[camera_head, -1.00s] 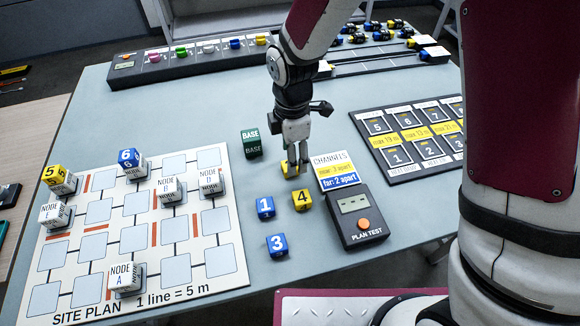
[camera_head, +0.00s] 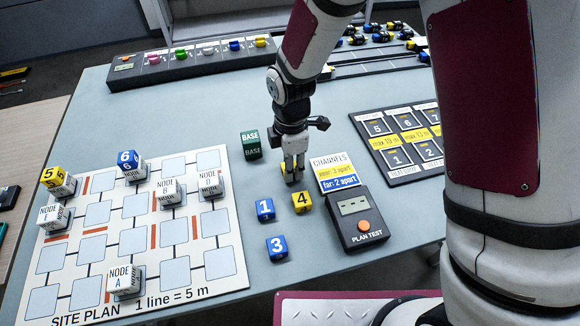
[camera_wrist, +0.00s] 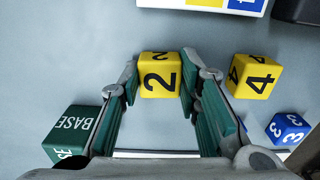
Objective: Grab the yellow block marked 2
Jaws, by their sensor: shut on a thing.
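The yellow block marked 2 (camera_wrist: 160,76) sits between the two fingers of my gripper (camera_wrist: 159,82) in the wrist view, its "2" face showing. The fingers close on its two sides. In the head view my gripper (camera_head: 292,176) points down at the table just above the yellow block marked 4, and it hides most of the held block. I cannot tell whether the block touches the table.
Close by are the yellow block 4 (camera_head: 302,203), blue blocks 1 (camera_head: 265,209) and 3 (camera_head: 277,248), and the green BASE block (camera_head: 251,145). The channels card (camera_head: 334,172) and plan tester (camera_head: 357,218) stand right. The site plan board (camera_head: 135,240) lies left.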

